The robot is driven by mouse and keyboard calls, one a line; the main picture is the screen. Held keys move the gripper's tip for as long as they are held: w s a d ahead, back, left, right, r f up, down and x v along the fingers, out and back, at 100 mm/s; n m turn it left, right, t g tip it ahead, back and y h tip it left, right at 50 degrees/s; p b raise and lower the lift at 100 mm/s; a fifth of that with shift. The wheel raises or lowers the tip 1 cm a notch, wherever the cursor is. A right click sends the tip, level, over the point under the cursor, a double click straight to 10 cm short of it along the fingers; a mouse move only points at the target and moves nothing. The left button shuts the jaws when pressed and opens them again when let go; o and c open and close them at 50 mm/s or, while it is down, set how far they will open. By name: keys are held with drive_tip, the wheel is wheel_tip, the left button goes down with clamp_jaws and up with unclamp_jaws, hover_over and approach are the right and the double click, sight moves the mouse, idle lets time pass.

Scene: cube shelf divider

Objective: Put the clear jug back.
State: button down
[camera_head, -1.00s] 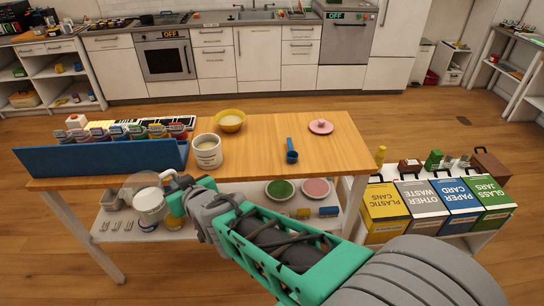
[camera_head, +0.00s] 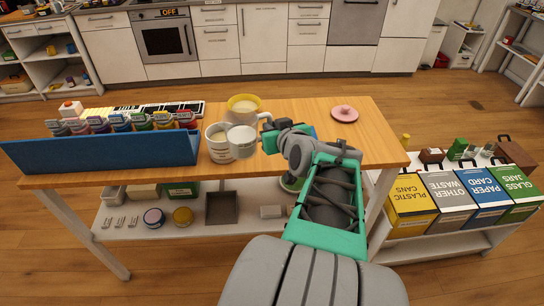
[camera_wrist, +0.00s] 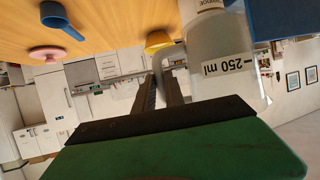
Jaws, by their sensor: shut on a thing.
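The clear jug (camera_head: 242,142) is held up over the wooden table's front half, with whitish contents showing through its side. In the wrist view the jug (camera_wrist: 215,72) shows a "250 ml" mark, and the view is upside down. My gripper (camera_head: 270,125) is shut on the jug's handle, to the right of the jug body. In the wrist view my gripper fingers (camera_wrist: 166,88) close around the handle. I cannot tell whether the jug touches the tabletop.
A white tub (camera_head: 217,152) stands just left of the jug, partly hidden by it. A yellow bowl (camera_head: 244,98) is behind. A blue rack (camera_head: 100,152) with paint bottles fills the left. A pink lid (camera_head: 345,114) lies right; a blue scoop (camera_wrist: 60,20) shows in the wrist view.

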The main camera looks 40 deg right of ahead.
drive_tip(key=w+d+f+p, duration=0.2)
drive_tip(key=d+f, duration=0.1)
drive_tip(key=d, duration=0.8)
drive_tip(key=shift+m+h, duration=0.3)
drive_tip(key=w+d+f, duration=0.1)
drive_tip(key=f, duration=0.2)
drive_tip(key=w+d+f+p, duration=0.1)
drive_tip(key=f, duration=0.2)
drive_tip(key=w+d+f, duration=0.1)
drive_tip(key=f, duration=0.2)
drive_tip(key=shift+d+f, duration=0.1)
drive_tip(key=shift+d, duration=0.3)
drive_tip(key=shift+f, duration=0.1)
drive_tip(key=shift+f, duration=0.2)
drive_tip(key=c, duration=1.4)
unclamp_jaws()
